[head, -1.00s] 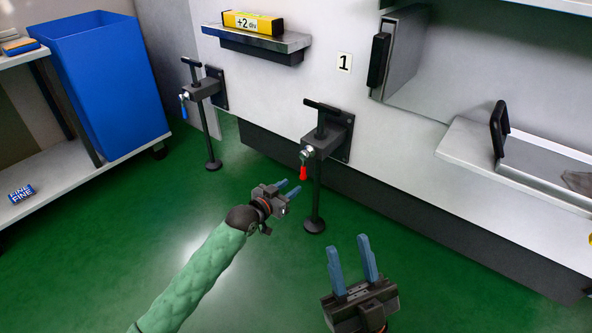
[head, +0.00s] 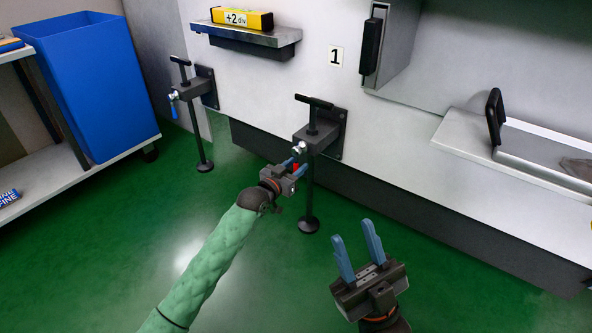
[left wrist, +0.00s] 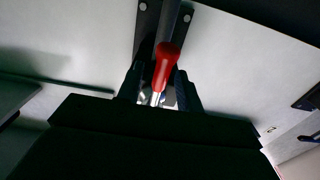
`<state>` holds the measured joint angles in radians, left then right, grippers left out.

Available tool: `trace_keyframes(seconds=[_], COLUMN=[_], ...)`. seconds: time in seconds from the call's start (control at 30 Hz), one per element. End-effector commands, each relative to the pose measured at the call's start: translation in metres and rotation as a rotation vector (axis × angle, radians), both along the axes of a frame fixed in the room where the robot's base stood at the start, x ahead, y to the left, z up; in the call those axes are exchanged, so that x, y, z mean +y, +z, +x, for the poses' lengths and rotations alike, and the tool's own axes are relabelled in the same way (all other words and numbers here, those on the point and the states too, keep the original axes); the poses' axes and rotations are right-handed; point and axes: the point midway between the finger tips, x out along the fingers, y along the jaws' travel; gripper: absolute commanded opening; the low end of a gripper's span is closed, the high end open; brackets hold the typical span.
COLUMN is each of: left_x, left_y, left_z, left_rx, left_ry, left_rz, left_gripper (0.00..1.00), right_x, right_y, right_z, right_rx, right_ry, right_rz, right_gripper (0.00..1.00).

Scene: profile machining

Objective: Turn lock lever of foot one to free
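Foot one is the dark levelling foot (head: 318,134) under the "1" label, with a T-handle on top and a post down to a round pad. Its lock lever has a red handle (head: 296,167) hanging down from a silver pivot (head: 299,149). My left gripper (head: 297,166) is at the red handle, with a blue finger on each side. In the left wrist view the red handle (left wrist: 166,65) lies between the dark fingers (left wrist: 158,88), nearer the right one, with a gap at the left. My right gripper (head: 358,258) is open and empty, low in the foreground.
A second foot (head: 190,91) with a blue lever (head: 174,109) stands further left. A shelf (head: 245,35) with a yellow "+2 div" block (head: 242,18) is on the machine wall. A blue bin (head: 90,85) stands at left. The green floor around my arms is clear.

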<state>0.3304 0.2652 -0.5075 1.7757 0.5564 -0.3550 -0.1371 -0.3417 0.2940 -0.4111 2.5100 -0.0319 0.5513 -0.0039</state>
Motion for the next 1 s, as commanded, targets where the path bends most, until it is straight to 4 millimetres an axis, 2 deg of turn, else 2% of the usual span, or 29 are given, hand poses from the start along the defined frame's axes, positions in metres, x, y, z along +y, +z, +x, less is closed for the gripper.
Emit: trace_keyframes(seconds=[0.4,0.57,0.6,1.0], left_x=[-0.0033,-0.0032,-0.0032,-0.0042], left_y=[-0.0002,-0.0002,-0.0002,0.0016], left_z=[0.0049,0.0048,0.0048,0.0040], left_rx=[0.001,0.001,0.001,0.013], left_ry=[0.000,0.000,0.000,0.000], left_rz=[0.001,0.001,0.001,-0.014], left_gripper=[0.34,0.03,0.00,0.00], right_x=[-0.0003,-0.0004,-0.0004,-0.0005], right_y=[-0.0023,-0.0024,-0.0025,0.0059], right_z=[0.0046,0.0045,0.0045,0.0002], right_rx=[0.009,0.009,0.009,-0.013], right_ry=[0.003,0.003,0.003,0.001], right_rz=[-0.015,-0.015,-0.015,-0.008], right_gripper=[0.36,0.36,0.36,0.36])
